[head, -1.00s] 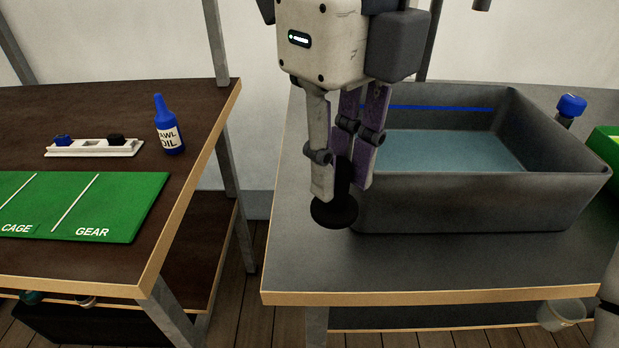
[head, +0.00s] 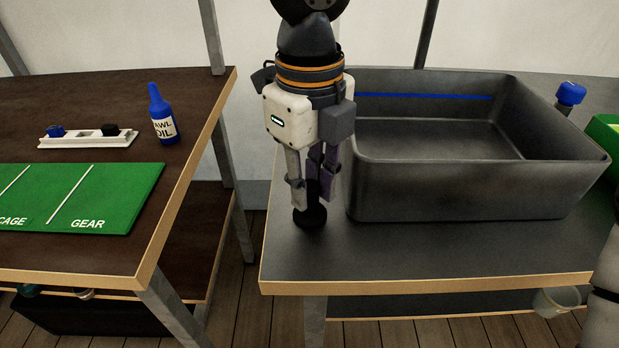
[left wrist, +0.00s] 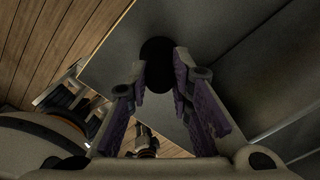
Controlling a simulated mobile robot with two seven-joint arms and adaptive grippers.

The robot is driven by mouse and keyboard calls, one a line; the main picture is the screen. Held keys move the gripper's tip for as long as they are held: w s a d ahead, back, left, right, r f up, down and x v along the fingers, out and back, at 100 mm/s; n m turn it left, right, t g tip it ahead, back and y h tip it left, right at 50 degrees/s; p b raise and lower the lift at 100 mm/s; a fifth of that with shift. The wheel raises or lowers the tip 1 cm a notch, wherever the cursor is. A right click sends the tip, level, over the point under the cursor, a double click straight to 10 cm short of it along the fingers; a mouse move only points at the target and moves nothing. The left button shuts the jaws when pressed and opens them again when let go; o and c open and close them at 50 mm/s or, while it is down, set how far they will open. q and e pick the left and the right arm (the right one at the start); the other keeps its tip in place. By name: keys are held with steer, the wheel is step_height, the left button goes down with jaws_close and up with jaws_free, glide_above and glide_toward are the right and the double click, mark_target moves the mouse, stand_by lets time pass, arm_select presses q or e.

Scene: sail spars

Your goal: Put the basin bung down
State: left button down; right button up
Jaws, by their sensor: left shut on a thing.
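The basin bung (head: 310,217) is black, with a round flat base and an upright stem. My left gripper (head: 308,200) points down and is shut on its stem. The bung is upright at the grey bench top, left of the basin (head: 460,193) and apart from it. Its base looks at or very near the surface; I cannot tell for certain whether it touches. In the left wrist view the dark bung (left wrist: 157,58) shows between the fingertips. The basin is grey with a blue line inside, and no water shows in it. My right gripper is out of view.
The bench (head: 420,260) is clear in front of the basin. A blue-topped thing (head: 570,94) stands behind the basin's right side. Across a gap at left, another table holds a green mat (head: 90,200), a blue oil bottle (head: 161,115) and a white rack (head: 88,137).

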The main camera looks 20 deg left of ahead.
mark_target(310, 183)
arm_select(q)
steer(key=c, duration=1.4)
jaws_free()
steer(key=shift+c, duration=0.2)
steer(key=shift+r, duration=0.1)
step_height(310, 183, up, 12)
steer(key=shift+r, duration=0.1)
